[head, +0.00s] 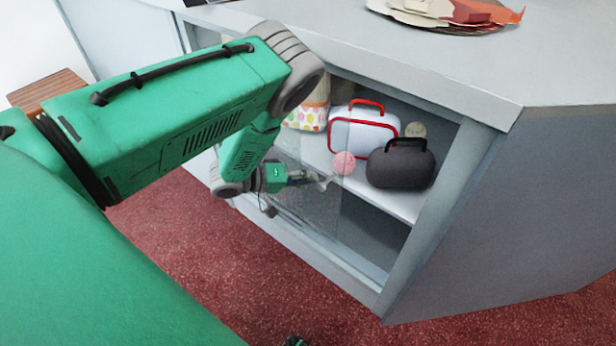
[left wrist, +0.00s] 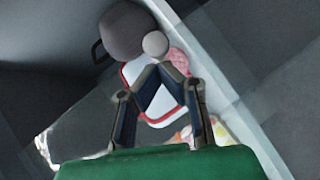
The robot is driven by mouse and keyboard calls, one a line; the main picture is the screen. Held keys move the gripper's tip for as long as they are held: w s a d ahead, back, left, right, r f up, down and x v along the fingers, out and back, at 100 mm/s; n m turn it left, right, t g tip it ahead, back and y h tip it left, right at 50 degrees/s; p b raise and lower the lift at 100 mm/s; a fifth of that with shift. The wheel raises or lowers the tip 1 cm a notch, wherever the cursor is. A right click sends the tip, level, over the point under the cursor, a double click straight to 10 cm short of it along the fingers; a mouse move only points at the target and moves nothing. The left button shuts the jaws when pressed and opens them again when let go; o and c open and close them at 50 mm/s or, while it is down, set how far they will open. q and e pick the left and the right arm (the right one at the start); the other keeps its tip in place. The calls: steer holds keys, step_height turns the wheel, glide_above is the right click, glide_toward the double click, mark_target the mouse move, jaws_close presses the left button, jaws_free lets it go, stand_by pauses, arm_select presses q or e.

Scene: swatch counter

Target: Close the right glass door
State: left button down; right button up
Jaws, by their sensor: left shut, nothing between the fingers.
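The glass door (head: 308,212) is a clear pane in the front of the grey cabinet. Its upright edge shows near the middle of the opening, and the right part of the opening is uncovered. My left gripper (head: 326,183) is shut and empty, close to that edge at shelf height. I cannot tell whether it touches the glass. In the left wrist view its fingers (left wrist: 160,76) meet at the tips, in front of the bags on the shelf.
The shelf holds a dark bag (head: 401,168), a white bag with red trim (head: 362,137), a pink ball (head: 344,163) and a dotted bag (head: 307,117). The counter top (head: 420,55) overhangs the opening.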

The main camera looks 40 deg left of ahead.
mark_target(323, 189)
arm_select(q)
steer(key=shift+a+f, duration=0.15)
steer(key=d, duration=0.1)
steer(key=d+p, duration=0.1)
steer(key=d, duration=0.1)
steer(key=d+p, duration=0.1)
steer(key=d, duration=0.1)
steer(key=shift+s, duration=0.3)
steer(key=s+d+p, duration=0.1)
steer(key=d+p, duration=0.1)
steer(key=d, duration=1.6)
steer(key=shift+s, duration=0.2)
arm_select(e)
steer(key=r, duration=0.2)
steer(key=a+r, duration=0.1)
steer(key=r, duration=0.1)
steer(key=shift+r, duration=0.4)
arm_select(q)
steer(key=shift+a, duration=0.1)
arm_select(e)
steer(key=shift+a, duration=0.1)
